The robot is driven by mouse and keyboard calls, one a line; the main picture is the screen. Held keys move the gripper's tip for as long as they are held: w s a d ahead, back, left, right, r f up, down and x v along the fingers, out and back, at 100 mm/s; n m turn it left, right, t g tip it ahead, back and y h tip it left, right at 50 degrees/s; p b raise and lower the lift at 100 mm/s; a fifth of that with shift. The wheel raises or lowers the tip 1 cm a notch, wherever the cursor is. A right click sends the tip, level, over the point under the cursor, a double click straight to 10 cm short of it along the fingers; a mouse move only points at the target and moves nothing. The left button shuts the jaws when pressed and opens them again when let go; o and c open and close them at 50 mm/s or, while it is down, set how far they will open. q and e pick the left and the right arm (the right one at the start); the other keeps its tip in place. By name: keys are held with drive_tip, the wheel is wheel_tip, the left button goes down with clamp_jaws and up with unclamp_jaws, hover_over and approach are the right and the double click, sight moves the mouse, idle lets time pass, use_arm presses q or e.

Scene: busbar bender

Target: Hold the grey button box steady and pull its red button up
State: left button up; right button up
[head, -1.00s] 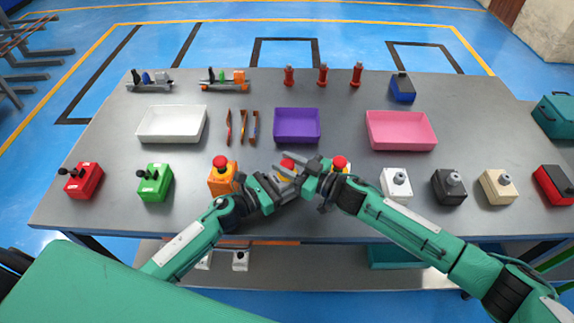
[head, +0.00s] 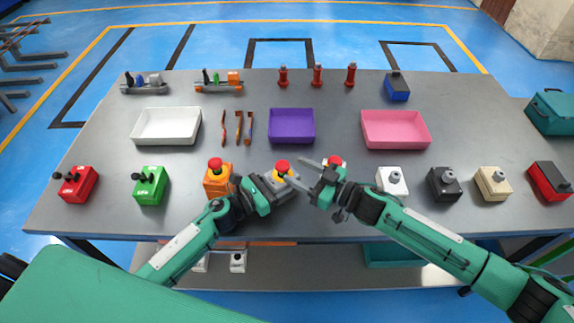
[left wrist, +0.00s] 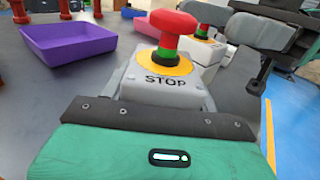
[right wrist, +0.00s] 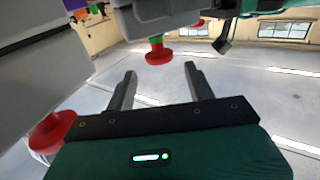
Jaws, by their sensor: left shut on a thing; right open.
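The grey button box (head: 279,184) stands near the table's front edge, partly hidden by my left gripper (head: 268,190), which is shut on it. The left wrist view shows the box (left wrist: 160,88) between the fingers, with STOP on its face and a yellow ring. Its red button (left wrist: 174,25) stands above the ring, with a green band showing on the stem; it also shows in the head view (head: 283,166). My right gripper (head: 298,172) is just right of the button, open and empty. The right wrist view shows nothing between its fingers (right wrist: 160,80).
An orange box with a red button (head: 217,182) is close on the left; another red button (head: 335,161) is partly hidden behind my right gripper. White (head: 391,181), dark and beige boxes stand to the right. A purple tray (head: 292,140) and pink tray (head: 395,144) lie behind.

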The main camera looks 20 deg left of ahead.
sight(282, 165)
drive_tip(key=v, duration=0.6)
drive_tip(key=shift+d, duration=0.15)
drive_tip(key=shift+s, duration=0.1)
use_arm(q)
drive_tip(key=o, duration=1.2)
drive_tip(key=shift+r, duration=0.1)
wheel_tip(282, 165, up, 10)
drive_tip(key=shift+f, duration=0.15)
drive_tip(key=shift+d, duration=0.1)
use_arm(e)
drive_tip(key=shift+d, duration=0.1)
